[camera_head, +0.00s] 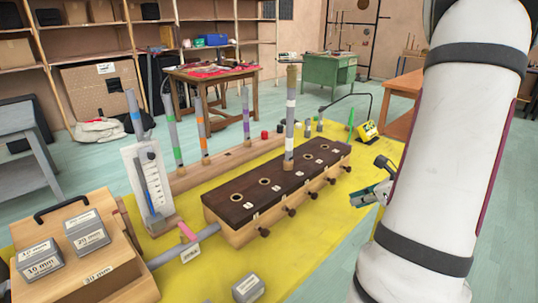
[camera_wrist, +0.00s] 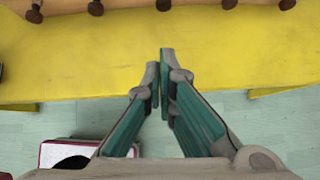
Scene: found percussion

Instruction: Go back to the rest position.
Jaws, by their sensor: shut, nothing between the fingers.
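My gripper (camera_wrist: 159,58) is shut and empty, its fingertips together over the front part of the yellow table top (camera_wrist: 60,75) in the wrist view. In the head view my gripper (camera_head: 361,199) shows only in part, just past the table's right edge, beside my large white arm. It is apart from the dark wooden block (camera_head: 262,205) with numbered holes and a row of knobs along its front. One tall tube (camera_head: 290,115) stands upright in that block.
Several banded tubes (camera_head: 173,135) stand in a rack behind the block. A white gauge board (camera_head: 148,180), grey labelled boxes (camera_head: 85,230) and a small grey block (camera_head: 248,287) are at the left and front.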

